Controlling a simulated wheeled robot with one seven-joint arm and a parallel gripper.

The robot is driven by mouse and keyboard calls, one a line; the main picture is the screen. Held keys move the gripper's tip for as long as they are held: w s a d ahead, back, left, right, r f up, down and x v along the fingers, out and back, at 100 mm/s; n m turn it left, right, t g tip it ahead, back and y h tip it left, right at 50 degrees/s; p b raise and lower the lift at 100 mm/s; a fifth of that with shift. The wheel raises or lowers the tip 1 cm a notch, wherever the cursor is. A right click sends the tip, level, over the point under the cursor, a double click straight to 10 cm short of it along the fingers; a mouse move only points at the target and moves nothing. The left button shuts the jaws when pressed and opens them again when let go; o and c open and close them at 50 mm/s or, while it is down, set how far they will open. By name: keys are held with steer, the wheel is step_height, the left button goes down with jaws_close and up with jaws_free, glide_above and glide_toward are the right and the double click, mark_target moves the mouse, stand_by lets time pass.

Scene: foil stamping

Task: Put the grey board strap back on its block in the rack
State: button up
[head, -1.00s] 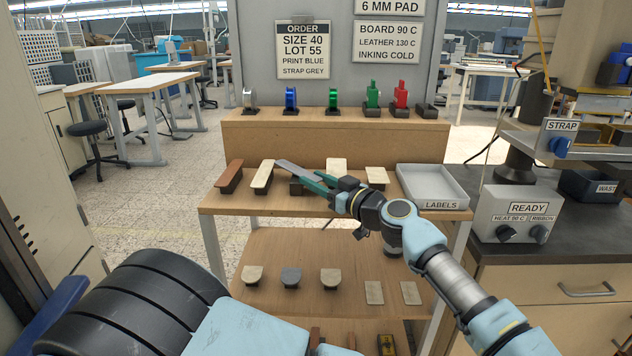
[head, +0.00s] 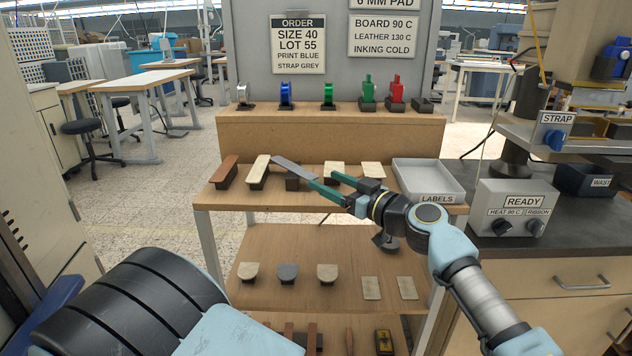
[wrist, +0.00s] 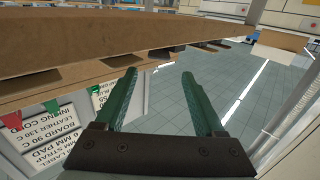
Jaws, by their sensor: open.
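The grey board strap (head: 294,168) lies across the top of a dark block (head: 293,184) on the rack's upper shelf, between the cream straps. It sits at a slant, its near end toward my gripper; whether it is fully seated I cannot tell. My gripper (head: 323,180) is open, its green fingers apart just right of the strap's near end. One fingertip is close to that end; whether they touch is unclear. In the wrist view my gripper (wrist: 158,76) shows nothing between its fingers.
A brown strap (head: 227,170) and a cream strap (head: 258,168) stand on the left, more pale straps (head: 373,170) behind and right of my gripper. The labels tray (head: 428,165) is at the shelf's right end. Ribbon spools (head: 286,94) line the raised ledge behind.

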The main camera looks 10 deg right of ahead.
steer(key=b+v, duration=0.1)
steer(key=b, duration=0.2)
steer(key=b+v, duration=0.2)
steer(key=b, duration=0.1)
steer(key=b+v, duration=0.2)
steer(key=b, duration=0.1)
steer(key=shift+d+f, duration=0.3)
steer(key=shift+d, duration=0.05)
steer(key=shift+s+r+b, duration=0.1)
steer(key=shift+s+b, duration=0.05)
steer(key=shift+b, duration=0.8)
steer(key=shift+s+r+b, duration=0.15)
steer(key=shift+r+b, duration=0.15)
steer(key=shift+b, duration=0.25)
